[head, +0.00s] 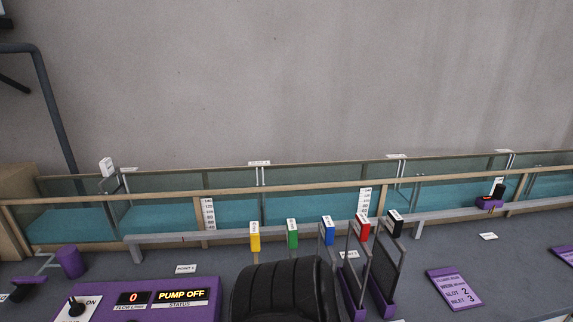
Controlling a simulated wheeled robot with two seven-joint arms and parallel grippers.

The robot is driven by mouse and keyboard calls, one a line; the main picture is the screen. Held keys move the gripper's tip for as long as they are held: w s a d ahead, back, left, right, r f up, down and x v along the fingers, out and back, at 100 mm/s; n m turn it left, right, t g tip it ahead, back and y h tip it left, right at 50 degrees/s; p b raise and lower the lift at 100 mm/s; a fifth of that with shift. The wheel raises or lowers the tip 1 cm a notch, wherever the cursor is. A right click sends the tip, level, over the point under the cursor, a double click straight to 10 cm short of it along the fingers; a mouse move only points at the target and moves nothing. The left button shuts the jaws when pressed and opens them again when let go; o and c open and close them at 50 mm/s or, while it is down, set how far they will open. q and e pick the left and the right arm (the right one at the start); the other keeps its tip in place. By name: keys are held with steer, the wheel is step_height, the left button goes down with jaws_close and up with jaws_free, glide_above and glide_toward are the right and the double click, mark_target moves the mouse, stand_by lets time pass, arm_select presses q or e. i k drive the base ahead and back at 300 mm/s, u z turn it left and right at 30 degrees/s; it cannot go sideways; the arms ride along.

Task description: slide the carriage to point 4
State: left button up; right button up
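A small purple block with a black upper part, which looks like the carriage (489,203), sits at the rail (440,213) along the front of the flume, towards the right end. A small white tag stands by its top. A white card (186,268) below the rail at left seems to read POINT 1. Another card (348,254) is partly hidden behind grey frames, and a third card (488,236) lies below the carriage; its text is too small to read. No card marked 4 can be made out. Neither gripper is in view.
The glass-sided flume (310,205) holds teal water. Coloured tagged blocks, including a yellow one (255,237), and grey frames in purple feet (353,300) stand before the rail. A black ribbed shape (283,292) fills the front middle. A purple panel (150,297) reads PUMP OFF.

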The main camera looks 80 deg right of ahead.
mark_target(500, 189)
steer(key=u, duration=0.75)
steer(key=i, duration=0.9)
steer(key=z, duration=5.1)
steer(key=i, duration=0.5)
